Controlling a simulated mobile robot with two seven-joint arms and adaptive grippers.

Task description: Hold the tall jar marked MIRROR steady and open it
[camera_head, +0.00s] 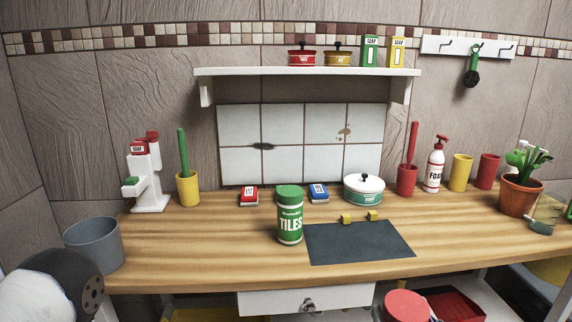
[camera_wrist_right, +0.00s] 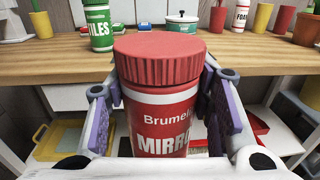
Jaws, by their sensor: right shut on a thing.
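The red tall jar marked MIRROR (camera_wrist_right: 160,125) stands upright in the right wrist view, with its ridged red lid (camera_wrist_right: 160,58) on. My right gripper (camera_wrist_right: 160,95) is shut on the jar's body below the lid, one finger on each side. In the head view only the jar's red top (camera_head: 405,304) shows at the lower edge, in front of the counter, with the rest of it cut off. My left gripper is out of view; only a white and dark part of my left arm shows at the lower left.
The wooden counter (camera_head: 190,235) holds a green TILES jar (camera_head: 290,216), a dark mat (camera_head: 358,244) with two yellow blocks, a white pot (camera_head: 364,190) and a grey bucket (camera_head: 93,245). A drawer (camera_head: 270,302) is below. The counter's front left is clear.

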